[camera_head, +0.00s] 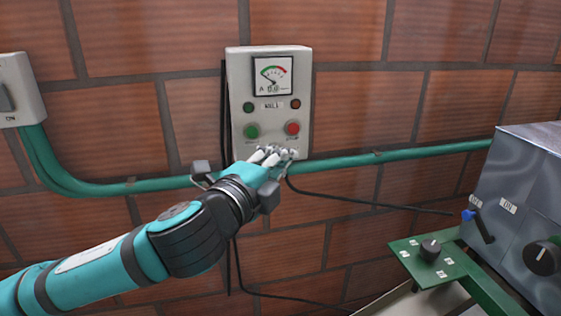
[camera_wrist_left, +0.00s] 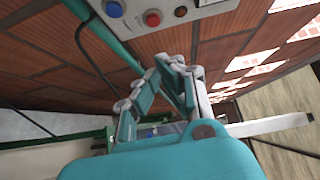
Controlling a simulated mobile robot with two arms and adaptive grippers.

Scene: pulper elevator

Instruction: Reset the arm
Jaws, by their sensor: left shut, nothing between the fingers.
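My left arm comes in from the left in the head view. Its teal gripper (camera_head: 272,156) is in front of the bottom edge of a grey wall control box (camera_head: 240,95), just below its green button (camera_head: 251,131) and red button (camera_head: 292,128). The fingers are shut and empty. In the left wrist view the fingers (camera_wrist_left: 168,68) point toward the wall, and the box's red button (camera_wrist_left: 152,18) shows at the top. Whether the fingers touch the box cannot be told. My right gripper is not in view.
A green conduit (camera_head: 345,160) runs along the brick wall behind the arm. A grey switch box (camera_head: 15,90) is at the far left. A metal machine (camera_head: 520,190) with a blue-tipped lever and black knob stands at the right, beside a green plate (camera_head: 425,275) with another knob.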

